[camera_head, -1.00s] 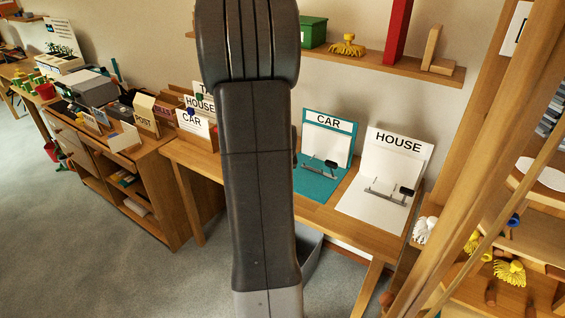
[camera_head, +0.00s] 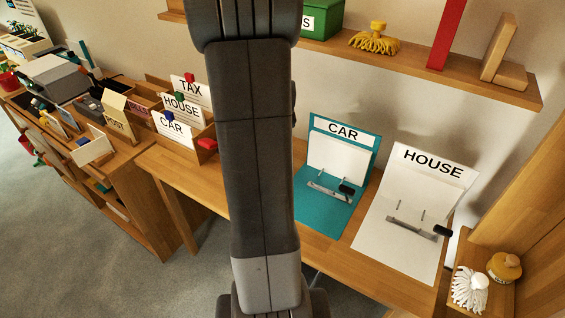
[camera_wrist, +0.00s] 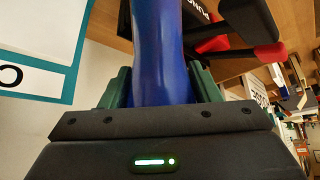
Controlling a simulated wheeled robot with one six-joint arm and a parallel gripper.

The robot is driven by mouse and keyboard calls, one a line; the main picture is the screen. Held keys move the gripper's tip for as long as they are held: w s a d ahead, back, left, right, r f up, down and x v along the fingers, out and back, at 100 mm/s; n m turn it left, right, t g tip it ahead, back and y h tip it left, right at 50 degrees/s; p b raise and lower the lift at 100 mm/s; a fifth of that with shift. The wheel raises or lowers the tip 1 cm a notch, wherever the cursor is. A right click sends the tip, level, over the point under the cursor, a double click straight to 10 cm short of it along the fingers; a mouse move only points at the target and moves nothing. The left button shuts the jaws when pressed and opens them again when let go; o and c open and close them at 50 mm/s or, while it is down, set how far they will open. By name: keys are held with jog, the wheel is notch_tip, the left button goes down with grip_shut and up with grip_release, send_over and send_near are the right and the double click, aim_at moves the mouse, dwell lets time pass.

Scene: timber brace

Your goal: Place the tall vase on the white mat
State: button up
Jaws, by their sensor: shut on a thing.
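A tall, smooth blue vase (camera_wrist: 158,40) shows in the wrist view, running up out of the top of the picture. My gripper (camera_wrist: 164,82) is shut on it, with a green finger on each side; the vase's ends are not in view. In the head view my dark arm fills the middle, and neither the gripper nor the vase shows there.
A wooden desk (camera_head: 333,254) carries a teal CAR board (camera_head: 318,211) and a white HOUSE board (camera_head: 376,237). A wall shelf (camera_head: 462,78) runs above. A white mop head (camera_head: 469,289) and a yellow-brown pot (camera_head: 505,267) sit at right. Grey floor is open at lower left.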

jog(key=f, duration=0.5)
jog(key=shift+w+f, duration=0.2)
jog(key=shift+f, duration=0.2)
jog(key=shift+f+b, duration=0.55)
jog(key=shift+f, duration=1.45)
jog(key=shift+f, duration=0.1)
jog(key=shift+f, duration=0.15)
jog(key=o, duration=1.2)
